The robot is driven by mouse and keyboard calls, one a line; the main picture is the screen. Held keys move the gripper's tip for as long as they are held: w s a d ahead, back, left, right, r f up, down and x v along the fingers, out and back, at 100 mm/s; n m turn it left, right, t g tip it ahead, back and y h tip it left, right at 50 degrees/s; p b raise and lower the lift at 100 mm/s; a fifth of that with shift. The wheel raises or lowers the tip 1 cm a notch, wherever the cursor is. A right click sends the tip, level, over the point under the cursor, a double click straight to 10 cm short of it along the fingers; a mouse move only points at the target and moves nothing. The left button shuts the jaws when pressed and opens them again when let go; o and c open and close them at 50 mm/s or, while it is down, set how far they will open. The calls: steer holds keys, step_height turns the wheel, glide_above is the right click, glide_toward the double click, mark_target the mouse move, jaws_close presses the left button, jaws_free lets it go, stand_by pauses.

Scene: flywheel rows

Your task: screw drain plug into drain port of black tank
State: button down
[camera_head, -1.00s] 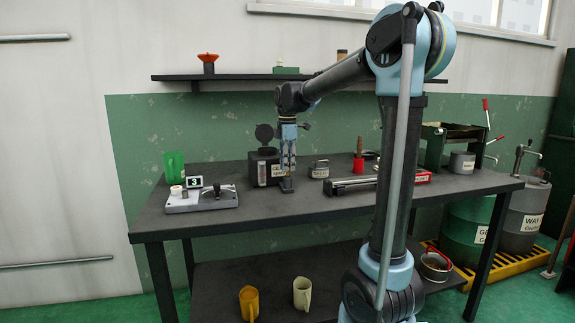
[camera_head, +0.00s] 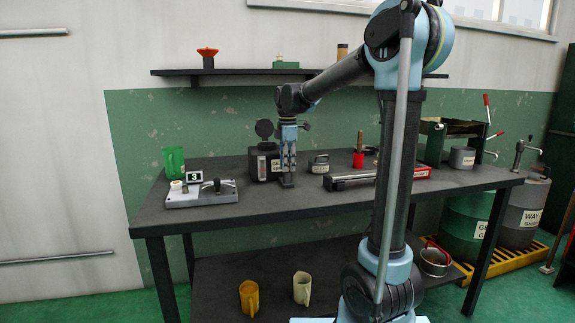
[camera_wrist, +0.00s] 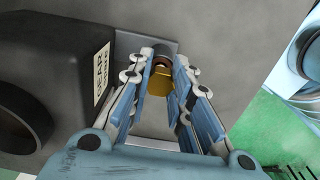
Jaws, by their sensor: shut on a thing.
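The black tank (camera_head: 257,168) stands on the bench with its round lid raised. In the wrist view its dark wall and pale label (camera_wrist: 101,72) fill the left side. My gripper (camera_head: 288,184) points down just right of the tank, low over the bench. In the wrist view my gripper (camera_wrist: 160,90) is shut on the brass drain plug (camera_wrist: 158,84), which has a dark reddish ring at its far end. A grey plate lies beyond the plug. The drain port is not clearly visible, and I cannot tell whether the plug touches it.
A grey fixture (camera_head: 203,196) with a number 3 sign and a green jug (camera_head: 174,160) stand at the bench's left. A lidded grey pot (camera_head: 319,165), a red cup (camera_head: 358,160) and a long tool box (camera_head: 350,181) are to the right. The front of the bench (camera_head: 270,207) is clear.

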steer(key=shift+f, duration=0.15)
steer(key=c, duration=1.4)
jaws_free()
steer(key=shift+o, duration=0.2)
step_height(320, 180, up, 12)
steer(key=shift+f, duration=0.1)
